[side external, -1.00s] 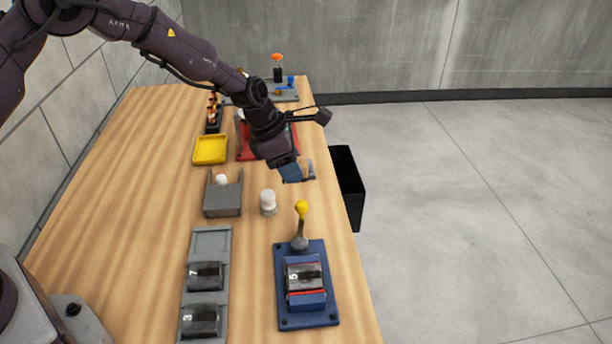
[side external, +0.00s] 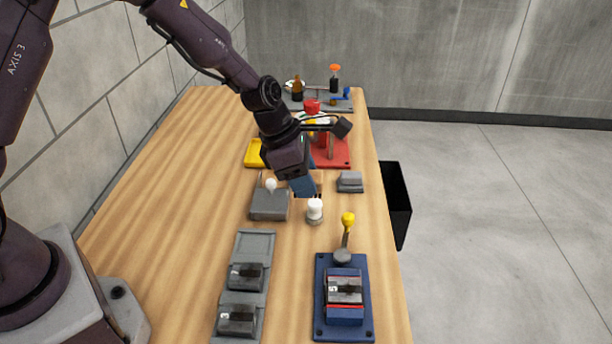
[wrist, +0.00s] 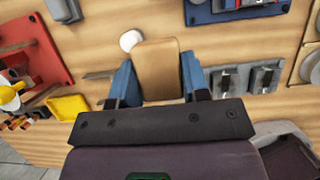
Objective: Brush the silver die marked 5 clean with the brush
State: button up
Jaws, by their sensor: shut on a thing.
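The silver die marked 5 (side external: 346,285) sits in the blue press-like fixture (side external: 364,330) at the front right in the side view. Its dark top carries a small pale mark. My gripper (side external: 303,192) is over the middle of the table, left of the white-topped cylinder (side external: 315,208). In the wrist view my gripper (wrist: 158,80) is shut on a tan block (wrist: 158,65), which looks like the brush's back. Any bristles are hidden beneath it. In the wrist view the blue fixture (wrist: 222,13) is only partly seen at the top edge.
Two other dark-topped dies (side external: 246,275) lie in a grey tray (side external: 257,243) left of the fixture. A yellow-knobbed lever (side external: 347,222) stands behind the fixture. A grey block (side external: 350,181), grey holder (side external: 268,206), red plate (side external: 340,155) and black bin (side external: 397,200) are nearby.

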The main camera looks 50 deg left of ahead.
jog(key=d+m, duration=0.2)
jog(key=d, duration=0.4)
jog(key=m+g+h, duration=0.1)
jog(key=m+g, duration=0.2)
jog(key=m, duration=0.4)
send_over(350, 279)
jog(key=a, duration=0.1)
jog(key=shift+a+f, duration=0.15)
jog(key=shift+f, duration=4.1)
jog(key=shift+s+d+f, duration=0.15)
jog(key=shift+s+d, duration=0.35)
jog(key=shift+c, duration=0.3)
jog(key=shift+s+d, duration=1.65)
jog(key=shift+w+a, duration=2.15)
notch_tip(350, 279, up, 8)
